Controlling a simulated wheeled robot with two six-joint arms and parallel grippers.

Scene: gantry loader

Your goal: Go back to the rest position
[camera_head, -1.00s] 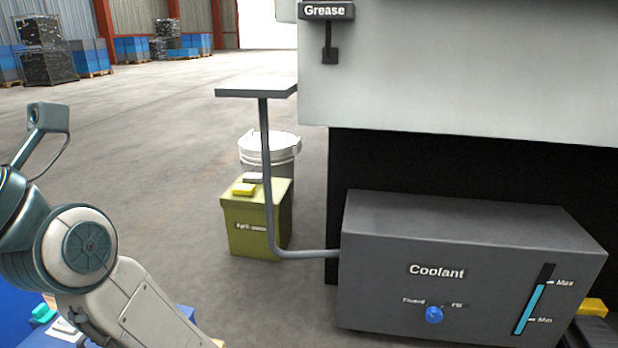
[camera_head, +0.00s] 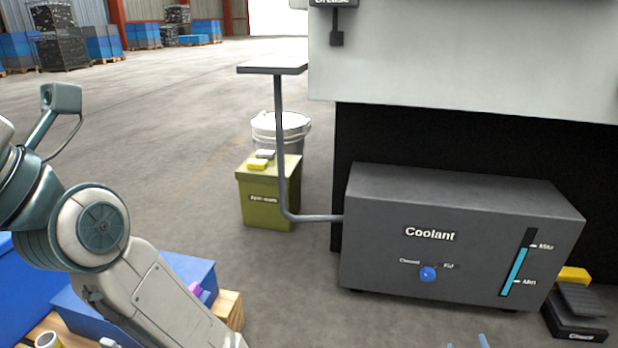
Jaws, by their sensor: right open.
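My right gripper (camera_head: 467,343) shows only as two light blue fingertips at the bottom edge, apart from each other with nothing visible between them. They are in front of and below the grey coolant tank (camera_head: 385,205). My left arm (camera_head: 150,285) comes in from the left and runs down past the bottom edge. Its gripper is out of view.
The coolant tank has a blue knob (camera_head: 428,274). A post with a small shelf (camera_head: 272,68) stands left of it, before a green bin (camera_head: 262,205) and a white bucket (camera_head: 292,125). Blue boxes (camera_head: 185,268) lie behind my left arm. Open floor stretches behind.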

